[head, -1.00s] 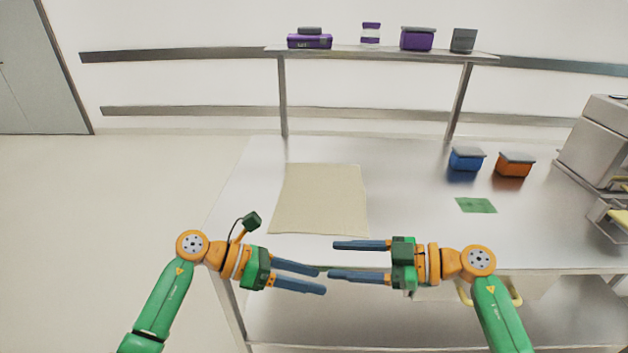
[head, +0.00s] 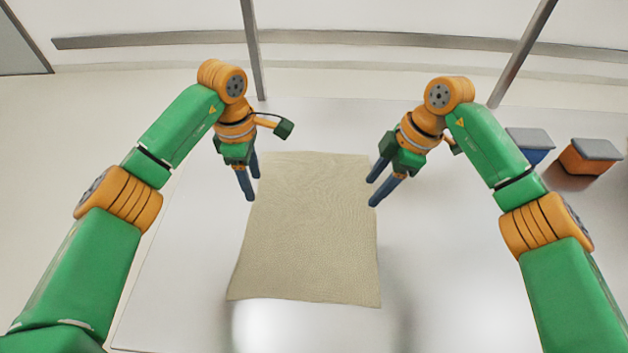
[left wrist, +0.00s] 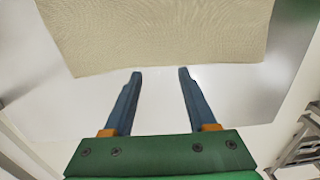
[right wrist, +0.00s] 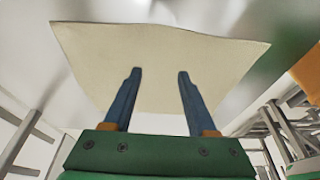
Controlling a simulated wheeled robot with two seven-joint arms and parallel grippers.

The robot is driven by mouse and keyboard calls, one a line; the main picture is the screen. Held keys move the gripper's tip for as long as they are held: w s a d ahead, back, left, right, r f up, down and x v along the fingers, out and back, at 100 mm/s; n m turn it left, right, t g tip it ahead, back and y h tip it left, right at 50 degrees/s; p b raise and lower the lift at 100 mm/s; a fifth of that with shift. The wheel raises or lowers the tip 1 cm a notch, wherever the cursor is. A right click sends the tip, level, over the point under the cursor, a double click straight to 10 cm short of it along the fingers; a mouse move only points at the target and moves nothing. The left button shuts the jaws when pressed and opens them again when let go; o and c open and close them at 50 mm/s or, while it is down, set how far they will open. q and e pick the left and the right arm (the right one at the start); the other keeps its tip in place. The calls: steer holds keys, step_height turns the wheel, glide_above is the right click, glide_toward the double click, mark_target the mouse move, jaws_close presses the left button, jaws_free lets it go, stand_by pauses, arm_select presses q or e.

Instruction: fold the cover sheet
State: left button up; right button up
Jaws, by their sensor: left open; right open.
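The beige cover sheet (head: 308,235) lies flat and spread out on the table, with slight ripples. My right gripper (head: 376,194) is open and empty beside the sheet's right edge, near the far right corner. In the right wrist view its open fingers (right wrist: 158,75) overlap the sheet (right wrist: 160,45) in the picture. No contact with the sheet can be made out.
The steel table (head: 185,270) is bare to the left of the sheet and in front of it. A blue box (head: 532,146) and an orange box (head: 590,157) with grey lids stand at the right. Shelf posts (head: 252,50) rise behind the table.

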mark_target(257, 212)
arm_select(q)
steer(key=f, duration=0.1)
steer(key=s+f, duration=0.1)
steer(key=f, duration=0.2)
steer(key=shift+s+a, duration=0.2)
steer(key=shift+s, duration=0.05)
arm_select(e)
steer(key=f, duration=0.2)
steer(key=s+f, duration=0.1)
steer(key=f, duration=0.1)
steer(key=shift+s+d, duration=0.1)
steer(key=shift+s, duration=0.1)
arm_select(q)
step_height(257, 212, down, 3)
steer(key=shift+w+r, duration=0.15)
steer(key=shift+r, duration=0.05)
arm_select(e)
step_height(257, 212, down, 3)
steer(key=shift+w+r, duration=0.15)
steer(key=shift+r, duration=0.05)
arm_select(q)
steer(key=shift+w+f, duration=0.25)
steer(key=shift+f, duration=0.15)
arm_select(e)
steer(key=shift+w+f, duration=0.2)
steer(key=shift+f, duration=0.25)
arm_select(q)
steer(key=shift+s, duration=0.1)
arm_select(e)
steer(key=shift+s+r, duration=0.1)
